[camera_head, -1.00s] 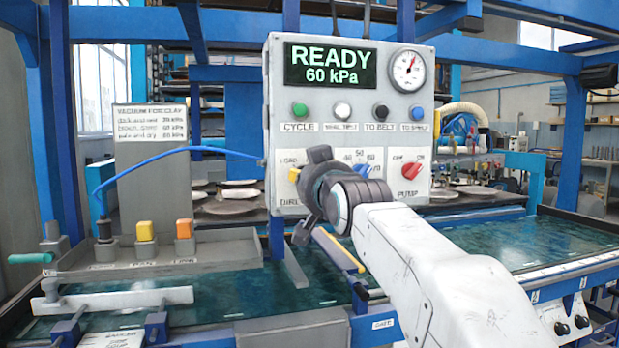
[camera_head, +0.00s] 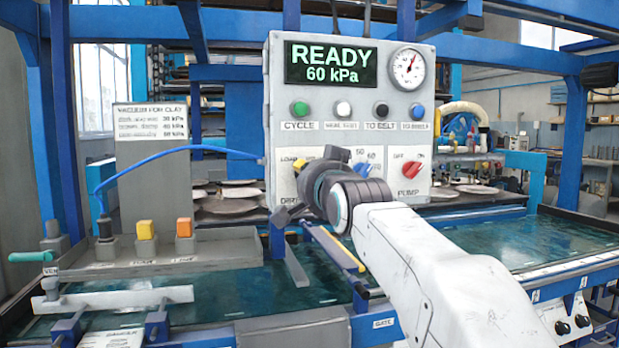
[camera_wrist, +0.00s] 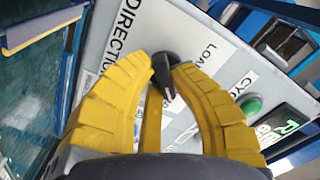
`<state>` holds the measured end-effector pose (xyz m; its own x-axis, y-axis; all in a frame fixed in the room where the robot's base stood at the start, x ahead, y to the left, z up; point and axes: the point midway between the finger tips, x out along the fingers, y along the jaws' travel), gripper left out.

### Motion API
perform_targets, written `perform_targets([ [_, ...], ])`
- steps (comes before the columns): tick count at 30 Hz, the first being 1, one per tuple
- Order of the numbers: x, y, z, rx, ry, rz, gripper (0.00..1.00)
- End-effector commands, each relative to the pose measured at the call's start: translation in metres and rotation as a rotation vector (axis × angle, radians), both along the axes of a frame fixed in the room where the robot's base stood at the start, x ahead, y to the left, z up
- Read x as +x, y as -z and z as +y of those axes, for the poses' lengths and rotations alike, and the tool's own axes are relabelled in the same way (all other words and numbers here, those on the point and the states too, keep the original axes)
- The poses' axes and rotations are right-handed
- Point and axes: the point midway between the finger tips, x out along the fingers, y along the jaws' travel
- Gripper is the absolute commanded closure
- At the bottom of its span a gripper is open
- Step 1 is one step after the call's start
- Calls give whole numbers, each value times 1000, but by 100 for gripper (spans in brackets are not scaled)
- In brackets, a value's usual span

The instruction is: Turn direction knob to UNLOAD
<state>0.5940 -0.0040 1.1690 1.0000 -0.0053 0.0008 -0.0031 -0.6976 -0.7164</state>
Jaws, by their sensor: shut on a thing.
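The direction knob (camera_wrist: 165,80) is a small black pointer knob on the grey panel, seen in the wrist view beside the DIRECTION and LOAD lettering. The UNLOAD marking is hidden by the fingers, and I cannot tell the exact setting of the knob. In the head view my wrist covers the knob and part of its scale at the lower left of the control panel (camera_head: 280,118).
The panel display (camera_head: 330,64) reads READY, 60 kPa. A red pump knob (camera_head: 412,171) is right of my wrist, and a blue knob (camera_head: 362,169) is close beside it. Several push buttons, including a green one (camera_head: 299,109), sit above. A blue hose (camera_head: 180,150) arcs at the left.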

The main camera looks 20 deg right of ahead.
Motion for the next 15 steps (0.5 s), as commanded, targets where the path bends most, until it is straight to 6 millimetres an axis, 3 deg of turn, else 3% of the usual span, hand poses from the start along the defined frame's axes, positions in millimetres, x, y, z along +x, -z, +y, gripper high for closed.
perform_targets([
  [11,1,2,1,4,-3,4,100],
  [12,1,2,1,4,-3,4,78],
  [15,1,1,1,4,-2,3,69],
])
